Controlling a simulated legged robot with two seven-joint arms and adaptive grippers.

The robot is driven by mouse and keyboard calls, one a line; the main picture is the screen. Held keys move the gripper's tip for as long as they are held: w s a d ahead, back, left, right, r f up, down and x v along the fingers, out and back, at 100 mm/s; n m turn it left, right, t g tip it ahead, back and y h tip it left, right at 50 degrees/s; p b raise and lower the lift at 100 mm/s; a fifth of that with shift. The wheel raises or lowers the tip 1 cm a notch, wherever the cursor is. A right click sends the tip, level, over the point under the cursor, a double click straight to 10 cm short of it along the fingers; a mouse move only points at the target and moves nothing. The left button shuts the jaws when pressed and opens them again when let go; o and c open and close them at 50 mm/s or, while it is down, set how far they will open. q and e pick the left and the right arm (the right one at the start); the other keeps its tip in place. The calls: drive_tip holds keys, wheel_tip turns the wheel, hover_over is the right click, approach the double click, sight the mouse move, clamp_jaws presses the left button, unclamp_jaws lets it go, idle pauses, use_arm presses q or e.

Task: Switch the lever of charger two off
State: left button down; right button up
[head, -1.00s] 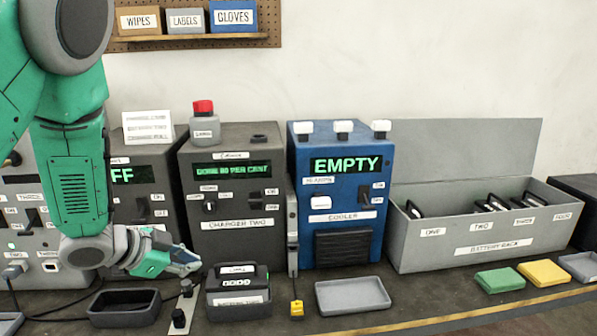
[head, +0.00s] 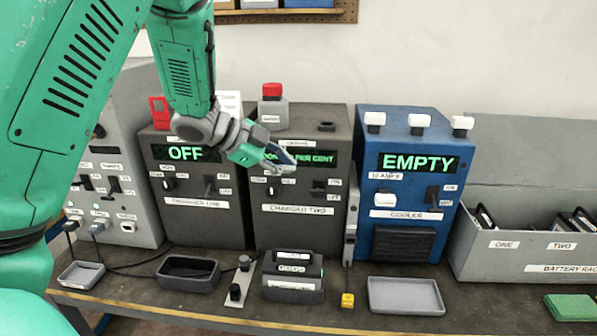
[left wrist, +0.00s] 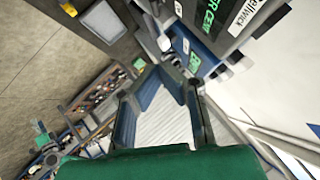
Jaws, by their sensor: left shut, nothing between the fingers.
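Charger two (head: 298,228) is a dark grey box with its name plate on the front. Its green display (head: 318,159) ends in "PER CENT"; the left part is covered by my gripper. Its dark lever (head: 318,187) sits right of centre below the display, beside small labels too blurred to read. A small knob (head: 271,190) is at the left. My left gripper (head: 288,162) is shut and empty in front of the display, above and left of the lever. In the left wrist view, the display (left wrist: 208,18) shows at the top, near my fingers (left wrist: 165,88). My right gripper is not in view.
The charger reading OFF (head: 203,218) stands left, the blue cooler (head: 402,235) reading EMPTY right. A grey upright piece (head: 351,225) stands between charger two and the cooler. A battery (head: 292,275), a grey tray (head: 407,296) and a dark tray (head: 188,272) lie in front.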

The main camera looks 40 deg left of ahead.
sight(320, 191)
use_arm(q)
drive_tip(key=w+f, duration=0.2)
drive_tip(key=f, duration=0.1)
drive_tip(key=w+d+f, duration=0.1)
drive_tip(key=w+f, duration=0.1)
drive_tip(key=w, duration=0.1)
drive_tip(key=w+d+f, duration=0.1)
drive_tip(key=w+f, duration=0.1)
drive_tip(key=f, duration=0.1)
drive_tip(key=shift+w+f+p, duration=0.25)
drive_tip(key=shift+f+p, duration=0.1)
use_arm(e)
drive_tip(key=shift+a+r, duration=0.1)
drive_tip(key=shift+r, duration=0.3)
use_arm(q)
drive_tip(key=shift+a, duration=0.15)
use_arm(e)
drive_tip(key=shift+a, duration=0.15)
